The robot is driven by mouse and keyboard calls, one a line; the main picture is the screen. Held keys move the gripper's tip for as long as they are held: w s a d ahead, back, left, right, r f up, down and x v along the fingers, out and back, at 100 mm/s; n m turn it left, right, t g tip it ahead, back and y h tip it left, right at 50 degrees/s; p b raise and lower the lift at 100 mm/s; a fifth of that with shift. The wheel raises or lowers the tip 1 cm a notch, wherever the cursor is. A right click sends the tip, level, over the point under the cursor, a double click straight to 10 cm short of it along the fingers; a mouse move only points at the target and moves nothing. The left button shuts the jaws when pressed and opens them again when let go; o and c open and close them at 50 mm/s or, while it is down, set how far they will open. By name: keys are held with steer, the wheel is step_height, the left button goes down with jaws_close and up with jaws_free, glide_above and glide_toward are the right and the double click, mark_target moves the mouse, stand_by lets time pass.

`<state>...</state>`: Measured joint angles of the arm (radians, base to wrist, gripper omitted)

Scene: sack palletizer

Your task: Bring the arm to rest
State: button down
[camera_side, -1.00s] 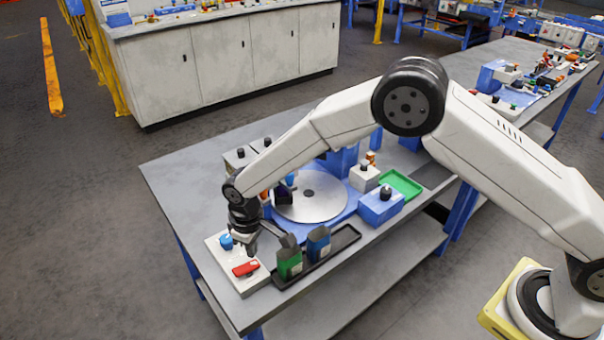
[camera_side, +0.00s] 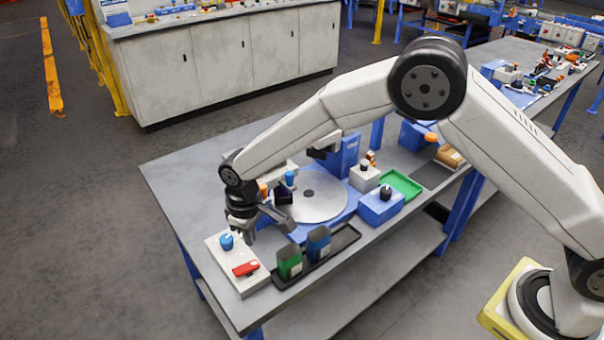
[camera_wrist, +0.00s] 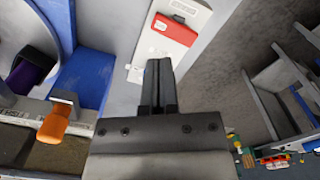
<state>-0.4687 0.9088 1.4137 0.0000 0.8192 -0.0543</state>
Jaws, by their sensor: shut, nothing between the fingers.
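My gripper (camera_side: 251,238) hangs pointing down above the left end of the table (camera_side: 190,185), behind the red switch. In the wrist view its two dark fingers (camera_wrist: 158,88) are together with nothing between them. Below and near it in the side view is a white control panel (camera_side: 222,262) with a blue knob (camera_side: 226,241) and a red switch (camera_side: 246,269). The red switch also shows beyond the fingertips in the wrist view (camera_wrist: 172,30). The gripper appears clear of the panel. My arm reaches over the table, elbow high.
A green pack (camera_side: 290,263) and a blue pack (camera_side: 318,243) stand in a black tray (camera_side: 345,238). A round metal plate (camera_side: 322,203), a blue box with a black knob (camera_side: 381,207) and a green tray (camera_side: 402,184) lie to the right. The table's left corner is bare.

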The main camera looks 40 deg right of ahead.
steer(key=s+d+r+m+t, duration=0.1)
steer(key=s+d+r+m, duration=0.2)
steer(key=s+d, duration=0.7)
steer(key=s+d+r+m+t, duration=0.1)
steer(key=s+d+r+m, duration=0.2)
steer(key=s+d+r, duration=0.3)
steer(key=s+d, duration=0.4)
steer(key=d, duration=0.4)
steer(key=shift+d+t, duration=0.15)
steer(key=shift+t, duration=0.15)
